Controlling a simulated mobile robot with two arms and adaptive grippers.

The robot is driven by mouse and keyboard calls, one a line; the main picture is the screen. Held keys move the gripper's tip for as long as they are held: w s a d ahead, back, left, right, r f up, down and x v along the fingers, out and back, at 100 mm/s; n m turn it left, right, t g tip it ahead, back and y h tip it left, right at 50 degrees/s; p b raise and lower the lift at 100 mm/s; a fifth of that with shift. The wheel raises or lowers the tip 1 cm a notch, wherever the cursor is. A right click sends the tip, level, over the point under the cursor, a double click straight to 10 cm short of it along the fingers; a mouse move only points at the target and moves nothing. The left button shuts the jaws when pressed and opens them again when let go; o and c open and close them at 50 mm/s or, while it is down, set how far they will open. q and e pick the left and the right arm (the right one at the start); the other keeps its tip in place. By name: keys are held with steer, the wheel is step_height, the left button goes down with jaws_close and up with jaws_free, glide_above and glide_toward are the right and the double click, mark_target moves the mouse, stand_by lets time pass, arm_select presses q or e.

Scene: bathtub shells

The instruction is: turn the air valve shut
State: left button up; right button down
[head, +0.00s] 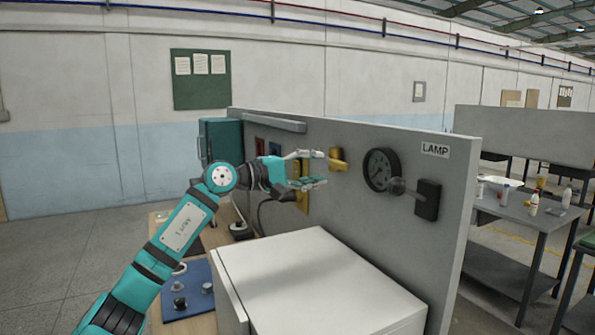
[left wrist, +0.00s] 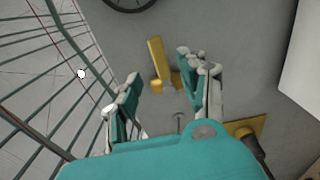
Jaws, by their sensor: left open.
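A yellow fitting with a bar-shaped handle (head: 338,160) is on the grey panel, left of the round gauge; it looks like the air valve. In the left wrist view its yellow bar (left wrist: 157,60) shows beyond and between my fingers, with a small yellow stub beside it. My left gripper (head: 321,168) is open and empty, just left of the fitting in the head view. Its two fingers (left wrist: 158,66) are spread in the left wrist view, apart from the bar as far as I can tell. My right gripper is not in view.
The grey panel (head: 455,205) carries a black gauge (head: 380,169), a grey-knobbed lever on a dark box (head: 427,199) under a LAMP label, and a yellow plate (head: 302,197) below my gripper. A white cabinet (head: 320,280) stands in front. A blue mat (head: 190,292) holds small parts.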

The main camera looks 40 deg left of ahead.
arm_select(q)
steer(key=v, duration=0.4)
steer(key=shift+s+a, duration=0.1)
steer(key=shift+s, duration=0.3)
steer(key=shift+s, duration=0.1)
